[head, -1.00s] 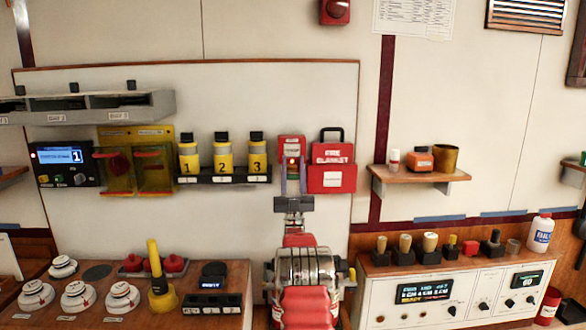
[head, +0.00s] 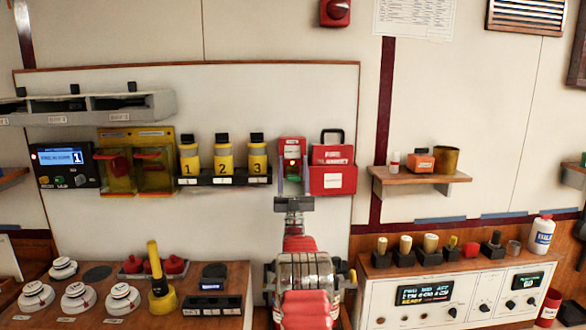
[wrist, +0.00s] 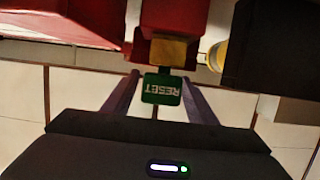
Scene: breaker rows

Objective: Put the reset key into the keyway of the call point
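The reset key (wrist: 162,88) shows in the wrist view as a green tag with RESET upside down on it. It sits right against the brass-coloured block (wrist: 174,52) under the red call point (wrist: 172,15); how deep it goes in is hidden. In the head view the call point (head: 292,150) hangs on the white panel, with a green spot on its front. My gripper (head: 294,180) is just below it, pointing up. Its two fingers stand apart on either side of the tag, with narrow gaps in the wrist view (wrist: 160,80), and look open.
The red fire blanket box (head: 333,180) hangs close on the right. Several yellow numbered cylinders (head: 223,158) stand in a black rack on the left. A wooden shelf (head: 420,178) is farther right. The panel below the call point is bare beside my arm.

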